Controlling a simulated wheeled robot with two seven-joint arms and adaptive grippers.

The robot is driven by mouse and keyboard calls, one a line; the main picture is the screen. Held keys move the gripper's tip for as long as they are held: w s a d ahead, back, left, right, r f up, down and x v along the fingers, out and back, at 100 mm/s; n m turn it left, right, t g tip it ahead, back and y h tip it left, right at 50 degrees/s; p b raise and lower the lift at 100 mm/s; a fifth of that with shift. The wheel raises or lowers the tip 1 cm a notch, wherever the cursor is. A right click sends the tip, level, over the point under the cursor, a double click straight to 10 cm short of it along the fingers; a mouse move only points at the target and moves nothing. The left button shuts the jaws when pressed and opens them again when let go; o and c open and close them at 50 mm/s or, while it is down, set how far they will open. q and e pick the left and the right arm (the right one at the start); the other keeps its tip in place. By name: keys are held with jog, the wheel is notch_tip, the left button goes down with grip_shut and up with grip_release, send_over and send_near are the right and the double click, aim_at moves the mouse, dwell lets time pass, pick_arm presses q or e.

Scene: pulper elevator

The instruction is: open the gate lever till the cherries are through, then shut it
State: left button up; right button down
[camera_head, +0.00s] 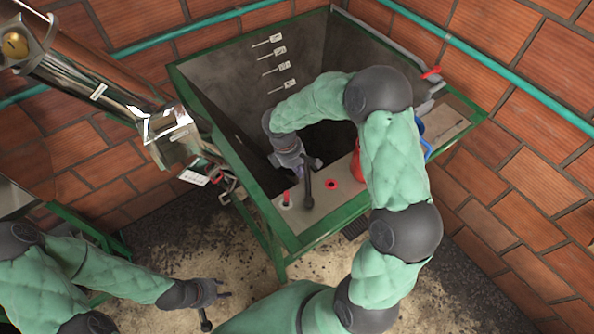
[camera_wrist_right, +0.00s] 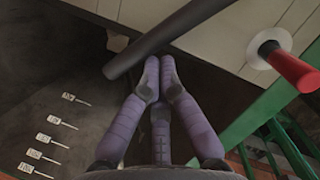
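A black lever (camera_head: 308,184), which looks like the gate lever, stands at the near rim of the green-framed tank (camera_head: 183,88). It also crosses the top of the right wrist view (camera_wrist_right: 190,32). My right gripper (camera_head: 312,168) reaches over the rim beside it. In the wrist view its purple fingers (camera_wrist_right: 159,72) are brought together, tips right at the lever's underside; I cannot tell whether they touch it. My left gripper (camera_head: 222,288) is low at the left, away from the tank; its fingers are too small to read. No cherries are clearly visible; the tank's inside is dark.
A red handle with a white collar (camera_wrist_right: 285,62) is close to the lever. A red-ringed hole (camera_head: 331,184) lies on the rim plate. A shiny metal tube (camera_head: 90,72) ends beside the tank's left edge. Brick walls (camera_head: 540,110) stand behind. My right arm hides part of the rim.

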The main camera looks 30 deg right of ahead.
aim_at(328, 182)
jog(key=shift+d+m, duration=0.3)
jog(key=shift+d, duration=0.05)
jog(key=shift+s+d+m+b, duration=0.2)
jog(key=shift+d+m+b, duration=0.1)
jog(key=shift+d+m, duration=0.2)
jog(key=shift+s+d+m+b, duration=0.25)
jog(key=shift+d+m, duration=0.15)
jog(key=shift+m, duration=0.1)
jog(key=s+d+m, duration=0.1)
jog(key=s+d+m+g+y+b, duration=0.1)
jog(key=m, duration=0.1)
jog(key=shift+d+m, duration=0.3)
jog(key=shift+d, duration=0.1)
jog(key=shift+s+d+m+y+b, duration=0.35)
jog(key=shift+s+d+m, duration=0.4)
jog(key=shift+m, duration=0.45)
jog(key=shift+s+d+m+y+b, duration=0.15)
jog(key=shift+s+d+m, duration=0.05)
jog(key=shift+s+m, duration=0.35)
jog(key=shift+s+d+m+y+b, duration=0.1)
jog(key=shift+s+d+m+b, duration=0.1)
jog(key=shift+s+m, duration=0.3)
